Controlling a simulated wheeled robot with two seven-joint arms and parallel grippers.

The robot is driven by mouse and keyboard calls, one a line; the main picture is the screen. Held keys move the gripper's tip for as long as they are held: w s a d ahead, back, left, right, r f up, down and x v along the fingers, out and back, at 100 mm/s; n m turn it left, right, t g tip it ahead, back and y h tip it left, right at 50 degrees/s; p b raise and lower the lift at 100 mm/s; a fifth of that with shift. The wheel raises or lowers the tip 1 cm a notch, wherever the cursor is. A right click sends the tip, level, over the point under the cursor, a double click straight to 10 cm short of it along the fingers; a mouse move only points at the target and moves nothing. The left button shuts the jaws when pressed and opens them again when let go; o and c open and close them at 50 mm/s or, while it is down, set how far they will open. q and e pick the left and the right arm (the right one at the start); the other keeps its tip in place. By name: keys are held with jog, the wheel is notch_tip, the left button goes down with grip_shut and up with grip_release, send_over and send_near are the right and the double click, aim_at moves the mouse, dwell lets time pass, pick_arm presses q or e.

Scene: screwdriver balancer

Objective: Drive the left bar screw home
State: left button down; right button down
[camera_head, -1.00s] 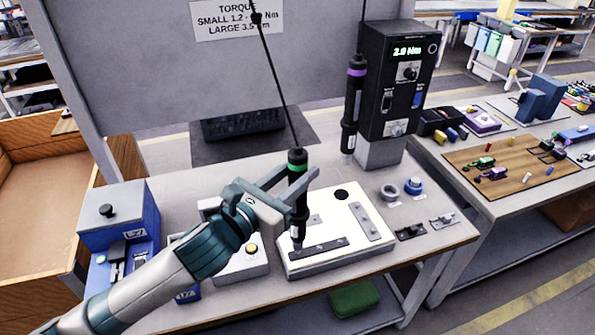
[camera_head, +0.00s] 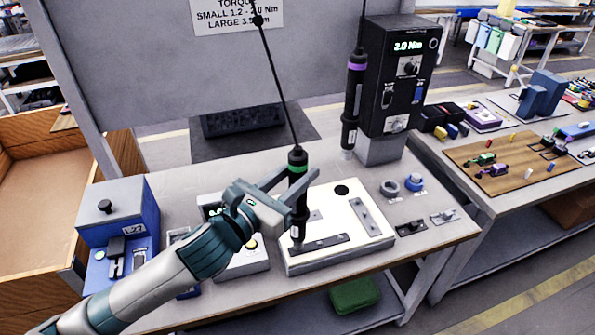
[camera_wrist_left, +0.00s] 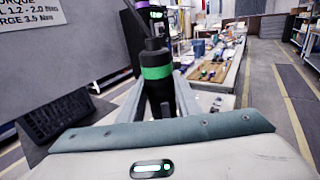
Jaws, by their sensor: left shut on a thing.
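My left gripper (camera_head: 279,192) is shut on the black screwdriver with the green band (camera_head: 297,168), which hangs from a cable. In the left wrist view the screwdriver (camera_wrist_left: 157,72) stands between the fingers. It is nearly upright, and its tip is down at the left end of the dark bar (camera_head: 325,245) on the white plate (camera_head: 345,257). The screw under the tip is hidden, so I cannot tell how deep it sits. A second, grey bar (camera_head: 367,215) lies on the plate's right side. My right gripper is not in view.
A second screwdriver with a purple band (camera_head: 352,100) hangs beside the black controller (camera_head: 398,85), which reads 2.0 Nm. A blue box device (camera_head: 120,225) stands at the left. Small rings and brackets (camera_head: 412,228) lie right of the plate.

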aim_at(292, 161)
pick_arm(q)
jog(key=shift+f, duration=0.2)
dwell(0.6)
jog(key=shift+s+f, duration=0.1)
jog(key=shift+f, duration=0.3)
dwell(0.6)
jog(key=shift+f+b, duration=0.4)
jog(key=shift+b, duration=0.05)
dwell(0.5)
jog(key=shift+r+p, duration=3.25)
jog(key=shift+p, duration=0.2)
